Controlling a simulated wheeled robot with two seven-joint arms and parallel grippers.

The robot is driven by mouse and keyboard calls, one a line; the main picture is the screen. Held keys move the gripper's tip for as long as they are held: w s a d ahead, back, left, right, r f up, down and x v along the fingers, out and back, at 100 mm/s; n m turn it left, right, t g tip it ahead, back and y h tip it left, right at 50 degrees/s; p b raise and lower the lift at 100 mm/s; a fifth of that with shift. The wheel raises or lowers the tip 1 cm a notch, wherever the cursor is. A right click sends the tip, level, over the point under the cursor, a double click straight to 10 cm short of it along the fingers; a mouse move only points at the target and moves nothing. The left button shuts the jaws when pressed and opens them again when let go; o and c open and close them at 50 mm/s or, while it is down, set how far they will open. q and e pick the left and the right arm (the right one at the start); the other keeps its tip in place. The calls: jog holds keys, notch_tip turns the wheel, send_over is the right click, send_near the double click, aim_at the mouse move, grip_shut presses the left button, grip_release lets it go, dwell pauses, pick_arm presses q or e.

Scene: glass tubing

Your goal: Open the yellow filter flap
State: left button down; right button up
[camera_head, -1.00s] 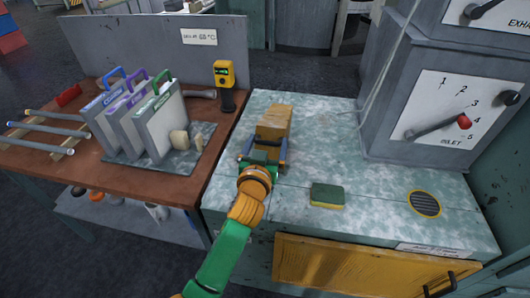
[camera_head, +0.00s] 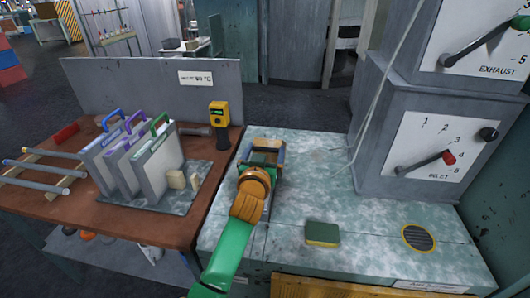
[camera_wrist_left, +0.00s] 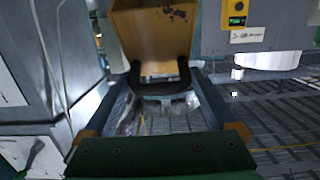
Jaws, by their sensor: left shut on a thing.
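My left gripper (camera_head: 264,157) reaches over the mottled green bench top. It is shut on a dark U-shaped handle (camera_wrist_left: 183,76) of a worn yellow box-shaped piece (camera_wrist_left: 155,32). In the head view this piece is mostly hidden by the gripper. A wide yellow panel (camera_head: 325,288) on the front of the bench is cut by the bottom edge of the head view. I cannot tell which of these yellow parts is the filter flap. My right gripper is not in view.
A green and yellow sponge (camera_head: 322,233) and a round dark grille (camera_head: 418,237) are on the bench top. A grey cabinet (camera_head: 400,110) with levers stands at right. A brown table (camera_head: 105,215) with upright handled plates and a yellow meter (camera_head: 219,114) is at left.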

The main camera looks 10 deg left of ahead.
pick_arm(q)
grip_release()
jog(key=shift+r, duration=0.15)
jog(key=s+b, duration=0.1)
jog(key=s, duration=0.6)
jog(key=shift+s+r, duration=0.15)
jog(key=shift+r, duration=0.3)
